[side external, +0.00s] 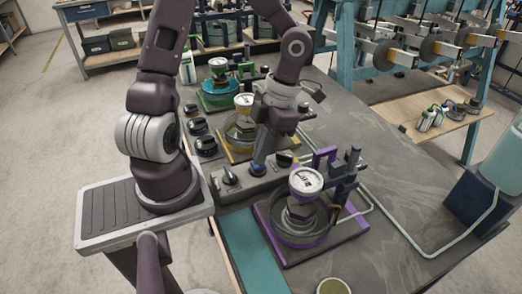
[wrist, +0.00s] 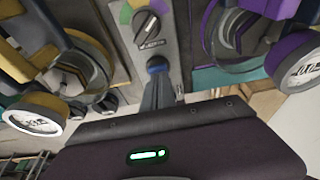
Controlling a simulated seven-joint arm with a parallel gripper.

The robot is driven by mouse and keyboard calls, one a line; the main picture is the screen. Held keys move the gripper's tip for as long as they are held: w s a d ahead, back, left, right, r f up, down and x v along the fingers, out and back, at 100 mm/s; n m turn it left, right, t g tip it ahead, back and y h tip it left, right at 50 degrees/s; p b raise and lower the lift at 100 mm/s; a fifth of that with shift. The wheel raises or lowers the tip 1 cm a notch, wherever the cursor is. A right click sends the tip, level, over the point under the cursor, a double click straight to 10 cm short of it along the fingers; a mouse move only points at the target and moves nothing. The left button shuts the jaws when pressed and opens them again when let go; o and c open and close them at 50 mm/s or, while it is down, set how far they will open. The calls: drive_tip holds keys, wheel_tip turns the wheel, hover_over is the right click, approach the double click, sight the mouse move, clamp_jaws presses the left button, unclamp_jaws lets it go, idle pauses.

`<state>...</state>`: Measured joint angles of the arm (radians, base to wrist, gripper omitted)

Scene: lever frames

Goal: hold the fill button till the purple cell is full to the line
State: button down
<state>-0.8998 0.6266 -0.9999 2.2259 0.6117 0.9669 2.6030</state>
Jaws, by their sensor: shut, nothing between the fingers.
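The purple cell (side external: 325,238) is a dark round pot on a purple-edged base, with a white dial (side external: 306,180) above it. Its fill level and line are too small to read. In the wrist view its purple frame (wrist: 293,45) is cut off at the right. My gripper (side external: 258,166) is shut and empty, pointing down at the grey control panel (side external: 245,188). In the wrist view its fingertips (wrist: 157,70) meet a small blue patch, likely the fill button, mostly covered. I cannot tell whether it is pressed.
A black selector knob (wrist: 148,28) with green, yellow and purple patches sits beside my fingertips. A pale hose (side external: 425,253) leads to a tank at the right.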

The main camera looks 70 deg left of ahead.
drive_tip(key=shift+f, duration=0.15)
drive_tip(key=shift+x, duration=1.15)
drive_tip(key=shift+w, duration=0.2)
idle(0.8)
drive_tip(key=s+v, duration=0.1)
drive_tip(key=v, duration=1.3)
drive_tip(key=shift+r, duration=0.25)
